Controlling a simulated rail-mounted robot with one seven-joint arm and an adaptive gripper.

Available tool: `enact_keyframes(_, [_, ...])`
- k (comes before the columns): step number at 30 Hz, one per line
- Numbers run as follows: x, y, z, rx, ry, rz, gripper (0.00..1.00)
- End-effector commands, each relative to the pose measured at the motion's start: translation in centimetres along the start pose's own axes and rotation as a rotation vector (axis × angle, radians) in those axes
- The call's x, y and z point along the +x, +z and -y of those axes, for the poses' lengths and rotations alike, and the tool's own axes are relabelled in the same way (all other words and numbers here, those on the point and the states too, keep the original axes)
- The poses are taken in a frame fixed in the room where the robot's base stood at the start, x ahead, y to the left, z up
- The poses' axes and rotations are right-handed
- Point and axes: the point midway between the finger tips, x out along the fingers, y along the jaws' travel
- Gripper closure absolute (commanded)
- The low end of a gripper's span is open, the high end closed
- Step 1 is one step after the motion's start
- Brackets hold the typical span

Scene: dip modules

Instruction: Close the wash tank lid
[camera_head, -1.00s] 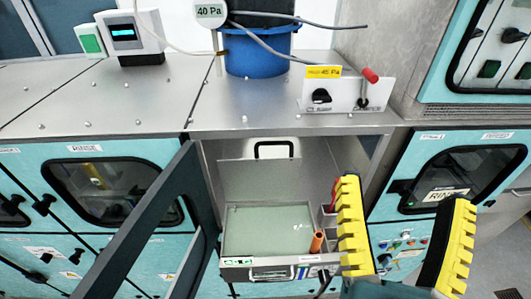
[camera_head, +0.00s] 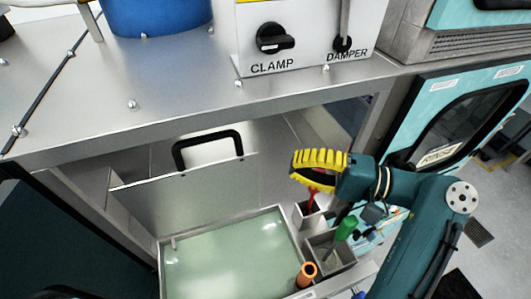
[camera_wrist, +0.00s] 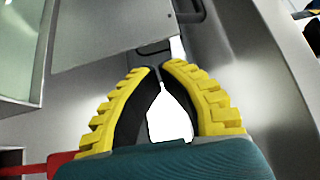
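The wash tank lid (camera_head: 190,200) is a grey panel standing raised behind the tank, with a black bar handle (camera_head: 207,147) at its top edge. The tank (camera_head: 230,260) below it is open and holds pale green liquid. My gripper (camera_head: 297,168) is right of the lid, above the tank's right side, fingers pointing left, and does not touch the lid. In the wrist view my yellow fingertips (camera_wrist: 161,68) nearly meet with nothing held between them. The lid (camera_wrist: 110,35) is ahead and left there, with part of the handle (camera_wrist: 187,14) at the top.
Right of the tank are small bins (camera_head: 330,250) with a green-capped item (camera_head: 346,228) and an orange tube (camera_head: 306,274). A bench edge (camera_head: 240,105) with a clamp and damper panel (camera_head: 300,45) overhangs the opening. A dark open door (camera_head: 40,235) stands left.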

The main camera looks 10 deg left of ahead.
Motion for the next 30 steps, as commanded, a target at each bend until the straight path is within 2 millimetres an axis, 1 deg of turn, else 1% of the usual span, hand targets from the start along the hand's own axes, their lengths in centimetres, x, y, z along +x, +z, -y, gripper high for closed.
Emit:
enact_keyframes(1, [-1.3, -0.2, -0.3, -0.02, 0.007, -0.024, 1.0])
enact_keyframes(3, [-2.2, -0.3, -0.3, -0.028, 0.009, -0.042, 1.0])
enact_keyframes(5, [-2.5, -0.4, -0.3, -0.028, 0.009, -0.05, 1.0])
enact_keyframes(7, [-2.1, -0.4, -0.2, -0.028, 0.009, -0.051, 1.0])
enact_keyframes(11, [0.0, -0.4, -0.1, -0.026, 0.009, -0.048, 1.0])
enact_keyframes(15, [3.0, -0.6, 0.0, -0.026, 0.008, -0.048, 1.0])
enact_keyframes(18, [4.9, -0.7, -0.1, -0.026, 0.009, -0.049, 1.0])
enact_keyframes(21, [6.3, -0.8, -0.2, -0.026, 0.01, -0.05, 1.0])
enact_keyframes(24, [7.2, -0.8, -0.2, -0.026, 0.009, -0.05, 1.0])
enact_keyframes(30, [7.5, -0.9, -0.3, -0.027, 0.009, -0.052, 1.0])
